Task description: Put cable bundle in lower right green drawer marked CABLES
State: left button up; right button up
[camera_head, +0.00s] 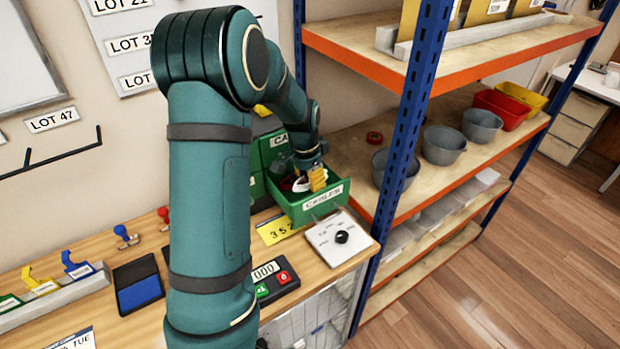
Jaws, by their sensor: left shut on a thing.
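The green drawer marked CABLES (297,211) is pulled open at the lower right of a green drawer unit (256,152) on the bench. My left gripper (314,178) is inside or just above the open drawer, coming down from above. It is shut on a white looped thing, which looks like the cable bundle (299,185). The bundle is small and partly hidden by the gripper and drawer walls; I cannot tell whether it touches the drawer floor. My left arm hides much of the drawer unit. My right gripper is not in view.
A white panel with a black knob (329,239) and a yellow number card (272,231) lie in front of the drawer. A blue rack post (405,130) stands close at the right, with grey bins (443,146) on its shelf. Stamps (126,235) and an ink pad (138,283) lie at left.

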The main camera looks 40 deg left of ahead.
aim_at(305, 179)
pick_arm(q)
jog(key=shift+w+f, duration=0.1)
jog(key=shift+f, duration=0.05)
jog(key=shift+f, duration=0.1)
jog(key=shift+f+b, duration=0.5)
jog(key=shift+b, duration=0.05)
jog(key=o, duration=0.9)
jog(key=shift+r, duration=0.1)
jog(key=shift+r+p, duration=0.25)
jog(key=shift+p, duration=0.1)
jog(key=r, duration=0.4)
jog(key=s+r, duration=0.1)
jog(key=r, duration=0.3)
jog(key=r+p, duration=0.1)
jog(key=r, duration=0.3)
jog(key=shift+s+a+r, duration=0.2)
jog(key=shift+s+r, duration=0.05)
